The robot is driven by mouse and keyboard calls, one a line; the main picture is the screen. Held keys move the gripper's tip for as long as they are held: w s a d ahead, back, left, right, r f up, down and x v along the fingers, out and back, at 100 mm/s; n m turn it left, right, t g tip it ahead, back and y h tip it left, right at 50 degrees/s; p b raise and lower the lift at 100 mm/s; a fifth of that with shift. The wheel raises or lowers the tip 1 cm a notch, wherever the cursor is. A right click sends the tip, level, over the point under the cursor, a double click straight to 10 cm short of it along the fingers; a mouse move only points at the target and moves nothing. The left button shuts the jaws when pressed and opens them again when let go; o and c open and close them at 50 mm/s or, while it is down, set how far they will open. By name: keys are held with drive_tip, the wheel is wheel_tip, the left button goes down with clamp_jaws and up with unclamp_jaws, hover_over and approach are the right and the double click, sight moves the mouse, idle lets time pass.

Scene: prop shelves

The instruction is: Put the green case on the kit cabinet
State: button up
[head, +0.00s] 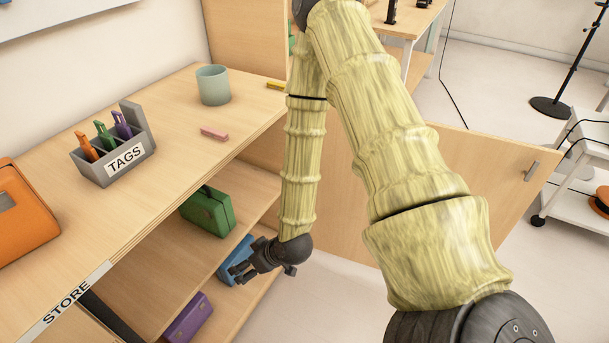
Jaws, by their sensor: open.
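The green case (207,212) sits upright on a shelf under the wooden top, left of my arm and above the gripper in the picture. My gripper (236,271) is open and empty, with its fingers pointing left in front of the blue case (236,258), which it partly hides. It is apart from the green case. I see no label reading kit, so I cannot tell which furniture is the kit cabinet.
The wooden top (175,170) bears a TAGS holder (125,158), a grey-green cup (213,85), an orange case (22,215), and pink and yellow pieces. A purple case (188,318) lies lower. An open wooden door (470,175) stands right, behind my arm.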

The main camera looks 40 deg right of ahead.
drive_tip(key=s+f+m+g+h, duration=0.1)
drive_tip(key=s+f+g, duration=0.2)
drive_tip(key=s, duration=0.9)
drive_tip(key=s+f+m+g+h, duration=0.1)
drive_tip(key=s+f+g, duration=0.3)
drive_tip(key=s+f, duration=0.5)
drive_tip(key=s+a+h, duration=0.1)
drive_tip(key=s, duration=0.2)
drive_tip(key=shift+s+f, duration=0.3)
drive_tip(key=shift+f, duration=0.05)
